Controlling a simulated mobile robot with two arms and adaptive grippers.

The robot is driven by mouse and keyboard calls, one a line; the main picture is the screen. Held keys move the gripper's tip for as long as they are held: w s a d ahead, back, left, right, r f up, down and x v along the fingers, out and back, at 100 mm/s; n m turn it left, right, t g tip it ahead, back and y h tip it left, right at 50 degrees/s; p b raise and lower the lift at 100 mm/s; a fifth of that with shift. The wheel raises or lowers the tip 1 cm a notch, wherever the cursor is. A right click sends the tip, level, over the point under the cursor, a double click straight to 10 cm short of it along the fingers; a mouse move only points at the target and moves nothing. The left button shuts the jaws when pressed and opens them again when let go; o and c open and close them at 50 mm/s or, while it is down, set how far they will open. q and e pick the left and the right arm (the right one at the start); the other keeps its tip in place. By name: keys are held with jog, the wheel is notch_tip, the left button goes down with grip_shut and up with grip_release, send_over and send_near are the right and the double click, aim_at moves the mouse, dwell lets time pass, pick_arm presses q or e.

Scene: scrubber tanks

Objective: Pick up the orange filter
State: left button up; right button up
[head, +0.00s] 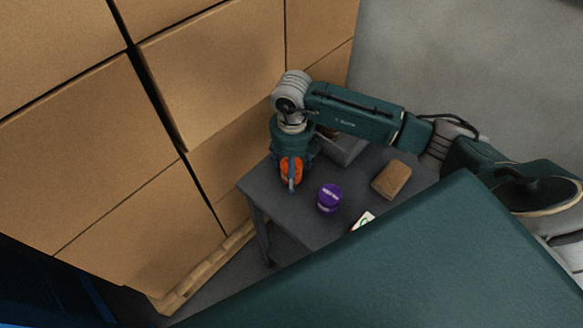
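The orange filter (285,170) is at the left part of a dark grey table, partly hidden by my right gripper. My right gripper (291,173) points down at the filter, with a grey finger part in front of the orange. Whether the fingers are closed on the filter or only around it cannot be made out, nor whether the filter touches the table. My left gripper is not in view.
On the dark table (293,208) stand a purple-lidded jar (329,196), a brown block (391,180) and a white card-like item (363,221). A grey bin (346,150) is behind, partly hidden by my arm. Stacked cardboard boxes (215,70) rise close on the left.

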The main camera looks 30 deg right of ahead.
jog(key=c, duration=1.2)
jog(key=shift+r, duration=0.1)
